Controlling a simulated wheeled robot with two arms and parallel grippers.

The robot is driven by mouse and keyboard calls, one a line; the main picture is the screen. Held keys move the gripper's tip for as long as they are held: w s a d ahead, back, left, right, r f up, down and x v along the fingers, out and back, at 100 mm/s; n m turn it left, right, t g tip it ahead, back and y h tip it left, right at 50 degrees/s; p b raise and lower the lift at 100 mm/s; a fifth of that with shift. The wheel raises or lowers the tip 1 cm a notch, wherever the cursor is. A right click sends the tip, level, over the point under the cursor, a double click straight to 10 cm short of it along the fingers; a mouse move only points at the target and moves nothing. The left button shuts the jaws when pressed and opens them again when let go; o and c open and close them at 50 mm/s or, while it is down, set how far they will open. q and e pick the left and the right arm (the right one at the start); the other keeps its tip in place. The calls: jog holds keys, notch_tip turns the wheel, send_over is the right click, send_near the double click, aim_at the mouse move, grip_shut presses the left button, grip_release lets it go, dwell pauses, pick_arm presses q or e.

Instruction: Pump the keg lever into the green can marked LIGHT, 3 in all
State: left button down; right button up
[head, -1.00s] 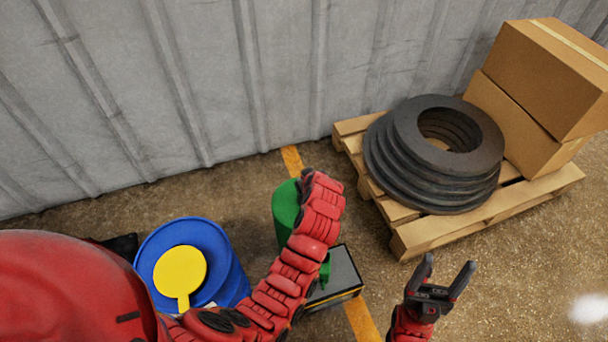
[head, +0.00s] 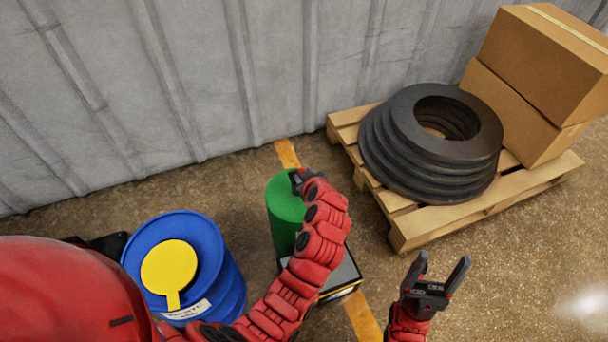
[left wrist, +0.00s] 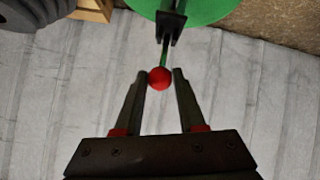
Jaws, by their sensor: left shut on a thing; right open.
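A green cylindrical keg (head: 285,215) stands upright on the floor by the wall. It also shows at the top of the left wrist view (left wrist: 205,12), with a dark bracket and a thin lever ending in a red ball knob (left wrist: 160,78). My left gripper (left wrist: 160,76) is shut on the red knob; in the head view it (head: 299,178) is at the keg's top, partly hidden by my wrist. My right gripper (head: 442,274) is open and empty, above the floor at the right. No LIGHT marking can be read; my left arm covers the area in front of the keg.
A low grey-topped box (head: 343,277) sits in front of the keg, partly behind my arm. A blue drum (head: 228,275) with a yellow paddle-shaped piece (head: 170,267) stands left. A wooden pallet (head: 430,228) holds black rings (head: 400,165) and cartons (head: 540,70). Floor at right is clear.

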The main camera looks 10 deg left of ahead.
pick_arm(q)
jog(key=shift+s+d+f, duration=0.1)
jog(key=shift+s+f, duration=0.1)
jog(key=shift+f, duration=0.15)
jog(key=c, duration=0.5)
grip_release()
jog(key=shift+r, duration=0.1)
jog(key=shift+w, duration=0.1)
jog(key=shift+r, duration=0.15)
jog(key=p+v, duration=0.3)
jog(key=v, duration=1.4)
jog(key=shift+r, duration=0.15)
